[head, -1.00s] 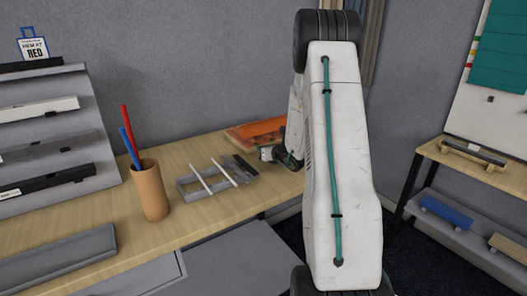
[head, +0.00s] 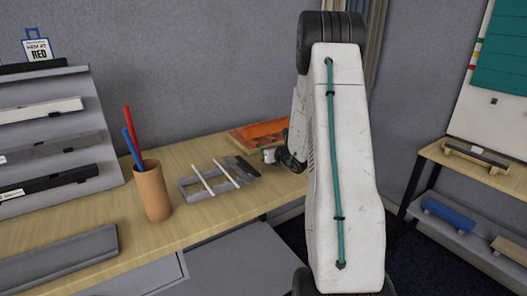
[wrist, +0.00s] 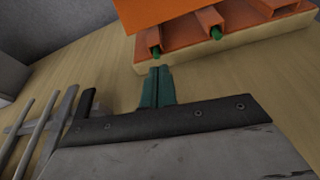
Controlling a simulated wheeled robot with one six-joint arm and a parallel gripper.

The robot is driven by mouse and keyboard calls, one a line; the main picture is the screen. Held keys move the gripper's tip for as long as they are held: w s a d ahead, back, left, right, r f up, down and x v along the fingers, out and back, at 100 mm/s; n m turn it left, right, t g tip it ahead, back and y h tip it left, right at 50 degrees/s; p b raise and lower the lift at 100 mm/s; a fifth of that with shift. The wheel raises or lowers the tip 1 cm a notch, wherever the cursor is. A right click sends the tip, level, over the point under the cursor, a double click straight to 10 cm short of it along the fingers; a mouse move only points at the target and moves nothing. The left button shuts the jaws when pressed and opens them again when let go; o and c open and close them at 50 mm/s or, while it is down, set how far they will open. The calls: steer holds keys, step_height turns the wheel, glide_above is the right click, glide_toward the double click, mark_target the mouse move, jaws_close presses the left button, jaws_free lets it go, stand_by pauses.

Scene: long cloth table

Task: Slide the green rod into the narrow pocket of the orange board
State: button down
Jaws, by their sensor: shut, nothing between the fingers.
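The orange board (head: 258,134) lies at the back right of the table. In the wrist view the board (wrist: 185,62) shows raised walls with channels between them. A green end (wrist: 216,33) shows at the mouth of one channel, and another green end (wrist: 155,50) shows at the channel to its left. I cannot tell how far either reaches inside, or which is the task's rod. My gripper (wrist: 161,70) has its teal fingers together and empty, just in front of the board near the left green end, apart from it. In the head view my arm hides part of this area.
A grey frame (head: 187,196) with white rods across it stands left of my gripper. A tan cup (head: 153,192) holds a red and a blue rod. A stepped grey rack (head: 55,135) stands at the left. Bare table lies between cup and wall.

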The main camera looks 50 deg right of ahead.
steer(key=shift+s+a, duration=0.2)
steer(key=shift+s, duration=0.65)
steer(key=v, duration=0.7)
steer(key=shift+s+r, duration=0.1)
steer(key=shift+r, duration=0.05)
